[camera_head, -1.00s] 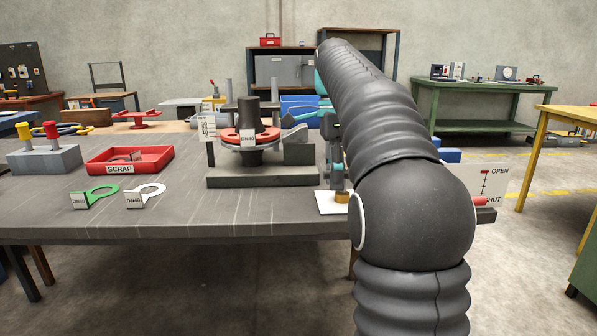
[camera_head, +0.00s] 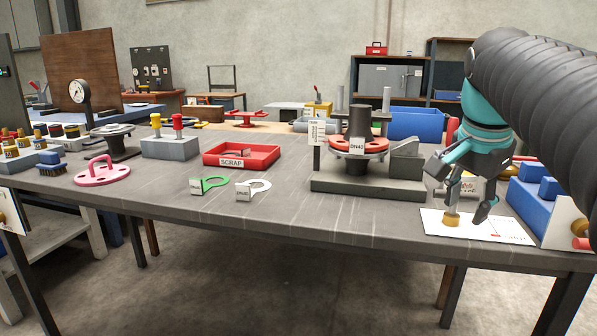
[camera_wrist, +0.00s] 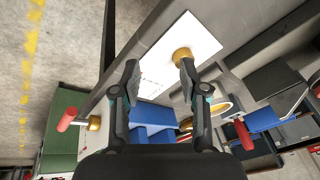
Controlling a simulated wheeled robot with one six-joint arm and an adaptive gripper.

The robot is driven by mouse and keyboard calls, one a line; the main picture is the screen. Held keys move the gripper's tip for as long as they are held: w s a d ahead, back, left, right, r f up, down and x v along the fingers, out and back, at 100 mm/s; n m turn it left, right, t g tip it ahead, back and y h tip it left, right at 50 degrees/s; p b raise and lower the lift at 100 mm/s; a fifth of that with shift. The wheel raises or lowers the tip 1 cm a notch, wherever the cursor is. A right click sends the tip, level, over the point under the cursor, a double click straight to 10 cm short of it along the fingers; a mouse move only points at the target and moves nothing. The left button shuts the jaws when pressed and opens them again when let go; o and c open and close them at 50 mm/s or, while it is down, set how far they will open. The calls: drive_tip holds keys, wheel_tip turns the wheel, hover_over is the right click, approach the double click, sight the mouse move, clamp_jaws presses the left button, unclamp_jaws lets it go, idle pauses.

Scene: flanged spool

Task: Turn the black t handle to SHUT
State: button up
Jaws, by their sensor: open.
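A white plate (camera_head: 436,228) with a small brass fitting (camera_head: 452,221) lies at the front right of the table. Red marks and small lettering, too small to read surely, are on the plate. My gripper (camera_head: 466,213) points down over it, fingers apart, with one finger close to the brass fitting. In the wrist view the open fingers (camera_wrist: 158,65) hang over the white plate (camera_wrist: 203,35), and the brass fitting (camera_wrist: 182,54) shows beside the right fingertip. I cannot make out a black T handle apart from my gripper. Contact cannot be told.
Left of the plate stands a dark fixture base (camera_head: 365,186) with a red flanged spool (camera_head: 340,146). A blue block (camera_head: 535,205) and a white panel (camera_head: 568,215) with a red-handled lever (camera_head: 582,243) are close on the right. Bare tabletop (camera_head: 330,222) lies front centre.

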drive_tip(key=s+a+f+n+t+y, duration=0.1)
drive_tip(key=s+a+f+n, duration=0.5)
drive_tip(key=f, duration=0.4)
drive_tip(key=s+a+f+n+t, duration=0.1)
drive_tip(key=s+a+f+n, duration=0.5)
drive_tip(key=f, duration=0.5)
drive_tip(key=shift+s+f+n+y, duration=0.3)
drive_tip(key=shift+s+y, duration=0.1)
drive_tip(key=shift+s, duration=0.8)
